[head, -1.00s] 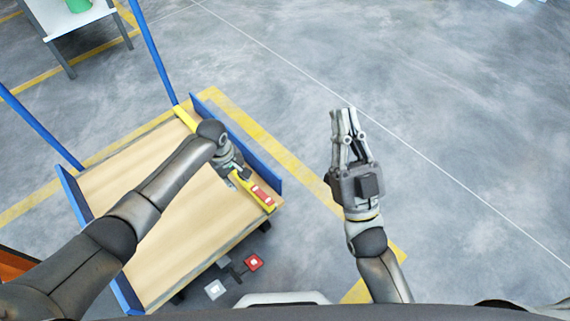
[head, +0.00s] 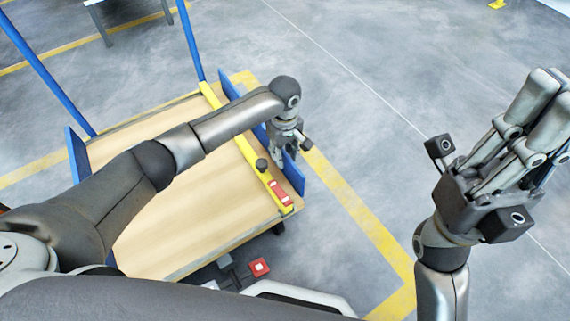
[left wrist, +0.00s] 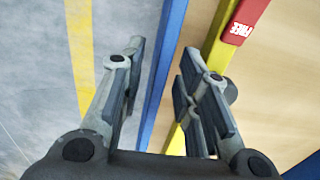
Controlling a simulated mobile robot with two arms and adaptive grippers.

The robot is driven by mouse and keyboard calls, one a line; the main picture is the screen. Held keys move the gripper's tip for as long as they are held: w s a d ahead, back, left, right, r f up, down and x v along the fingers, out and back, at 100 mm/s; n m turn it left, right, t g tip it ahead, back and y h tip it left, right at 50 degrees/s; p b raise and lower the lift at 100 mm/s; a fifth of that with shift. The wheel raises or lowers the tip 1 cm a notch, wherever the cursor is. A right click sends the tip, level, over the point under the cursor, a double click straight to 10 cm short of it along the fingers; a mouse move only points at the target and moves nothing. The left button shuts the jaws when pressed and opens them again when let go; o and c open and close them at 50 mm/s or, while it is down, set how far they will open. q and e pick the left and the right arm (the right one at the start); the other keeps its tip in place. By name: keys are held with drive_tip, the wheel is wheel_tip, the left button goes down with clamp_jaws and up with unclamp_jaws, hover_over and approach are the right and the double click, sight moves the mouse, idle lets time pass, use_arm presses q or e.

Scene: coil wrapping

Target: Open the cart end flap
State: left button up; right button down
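The cart (head: 185,215) has a light wooden deck. Its end flap, a blue panel (head: 292,175), stands along the deck's right edge; the left wrist view shows it as a blue strip (left wrist: 163,75). A yellow bar (head: 246,150) with a red tag (head: 280,193) lies just inside it; the tag reads "FREE" in the left wrist view (left wrist: 241,22). My left gripper (head: 283,160) is at the flap. In its wrist view the fingers (left wrist: 155,85) are apart, with the blue strip between them; contact cannot be told. My right gripper (head: 550,105) is raised at the right, away from the cart.
Blue posts (head: 45,65) rise from the cart's far side. A second blue panel (head: 77,155) stands at its left end. Red (head: 259,267) and grey pads show below the near edge. Open grey floor with yellow lines (head: 365,220) lies to the right.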

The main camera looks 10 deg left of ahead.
sight(285, 161)
use_arm(q)
drive_tip(key=shift+f+b, duration=0.75)
drive_tip(key=shift+f, duration=1.15)
clamp_jaws()
